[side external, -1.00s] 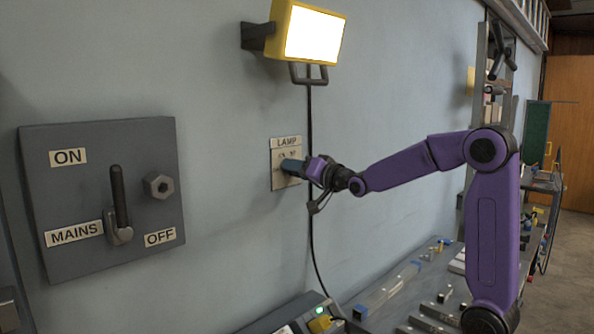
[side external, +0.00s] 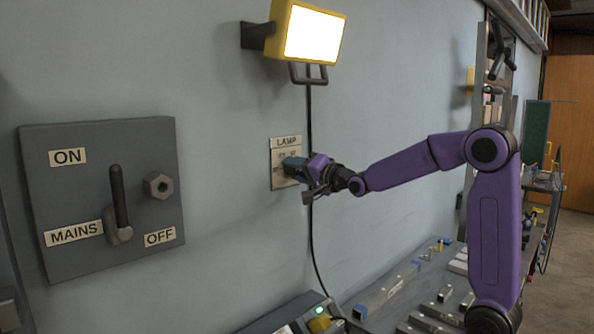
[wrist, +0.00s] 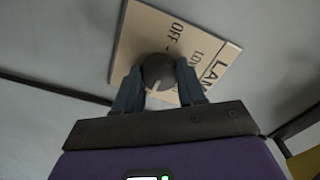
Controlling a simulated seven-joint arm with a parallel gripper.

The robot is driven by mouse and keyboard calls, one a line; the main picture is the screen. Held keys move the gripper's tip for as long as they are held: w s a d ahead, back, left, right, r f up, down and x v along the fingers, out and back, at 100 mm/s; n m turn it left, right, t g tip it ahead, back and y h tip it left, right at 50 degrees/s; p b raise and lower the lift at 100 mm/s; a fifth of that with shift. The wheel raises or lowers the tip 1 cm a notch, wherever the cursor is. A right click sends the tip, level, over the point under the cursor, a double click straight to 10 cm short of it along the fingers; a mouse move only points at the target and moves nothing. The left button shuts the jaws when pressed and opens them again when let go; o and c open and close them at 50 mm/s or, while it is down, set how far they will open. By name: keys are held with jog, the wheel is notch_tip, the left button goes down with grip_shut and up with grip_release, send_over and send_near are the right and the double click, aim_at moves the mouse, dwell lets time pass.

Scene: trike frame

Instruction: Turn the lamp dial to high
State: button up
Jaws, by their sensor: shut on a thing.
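The lamp dial (wrist: 158,70) is a round dark knob with a white line on its face, on a beige plate marked LAMP (wrist: 142,32). The plate also shows in the side view (side external: 281,180), where my gripper hides the knob. My gripper (wrist: 157,77) is shut on the dial, one blue-grey finger on each side. In the wrist view, OFF and part of LOW can be read; the right finger covers part of the plate. The white line points toward the bottom of that view, and no label shows at its end. The yellow lamp (side external: 312,35) above is lit.
A grey mains box (side external: 100,200) with a lever (side external: 119,200) is on the wall at left. The lamp's cable (side external: 309,112) hangs just behind my gripper. A bench (side external: 395,290) below holds several metal parts.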

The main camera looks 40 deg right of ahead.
jog(key=o, duration=1.1)
jog(key=shift+c, duration=0.2)
jog(key=s, duration=1.7)
jog(key=shift+s, duration=0.25)
